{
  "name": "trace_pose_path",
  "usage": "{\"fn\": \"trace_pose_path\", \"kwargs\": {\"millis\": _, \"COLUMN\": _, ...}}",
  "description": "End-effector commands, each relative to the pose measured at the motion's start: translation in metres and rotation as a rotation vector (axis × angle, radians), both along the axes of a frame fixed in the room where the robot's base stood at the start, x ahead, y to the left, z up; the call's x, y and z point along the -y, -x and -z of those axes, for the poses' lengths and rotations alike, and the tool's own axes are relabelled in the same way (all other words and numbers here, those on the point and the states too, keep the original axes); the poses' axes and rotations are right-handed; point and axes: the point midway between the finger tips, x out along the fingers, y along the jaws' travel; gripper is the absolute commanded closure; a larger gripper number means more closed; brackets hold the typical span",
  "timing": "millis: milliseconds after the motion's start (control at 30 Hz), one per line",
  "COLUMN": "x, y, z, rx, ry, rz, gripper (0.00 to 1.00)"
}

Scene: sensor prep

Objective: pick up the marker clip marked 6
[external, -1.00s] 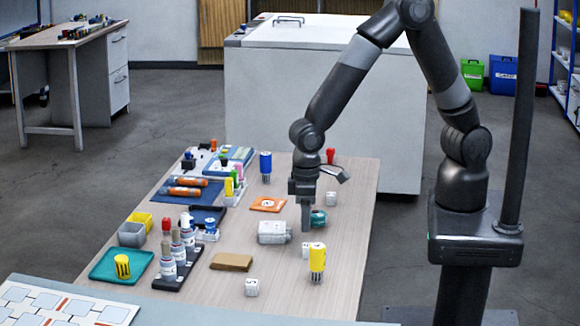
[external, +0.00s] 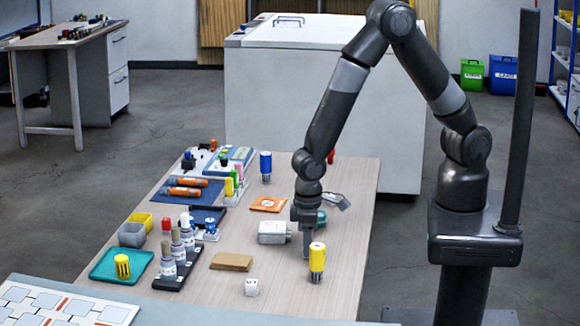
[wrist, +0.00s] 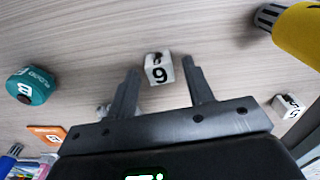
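A small white marker clip (wrist: 158,69) lies on the table in the wrist view. Its dark digit looks like a 9 in this picture, which could be a 6 seen upside down. My gripper (wrist: 162,68) is open, with one finger on each side of the clip and no visible contact. In the external view my gripper (external: 306,256) points down at the table, and I cannot make out this clip there. Another white clip (external: 252,287) stands nearer the front. It seems to show at the right of the wrist view (wrist: 287,105), its digit hard to read.
A yellow cylinder (external: 317,262) stands close to the right of my gripper. A grey-white box (external: 272,232) is just left, and a teal round item (wrist: 31,86) lies nearby. A brown packet (external: 231,262) and bottle rack (external: 180,270) are farther left.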

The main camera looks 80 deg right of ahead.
Motion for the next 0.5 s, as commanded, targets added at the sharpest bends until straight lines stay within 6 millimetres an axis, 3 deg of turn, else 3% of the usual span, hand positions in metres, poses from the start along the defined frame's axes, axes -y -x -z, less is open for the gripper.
{"fn": "trace_pose_path", "kwargs": {"millis": 500, "x": 0.0000, "y": 0.0000, "z": -0.0002, "rx": 0.000, "ry": 0.000, "rz": 0.000, "gripper": 0.96}}
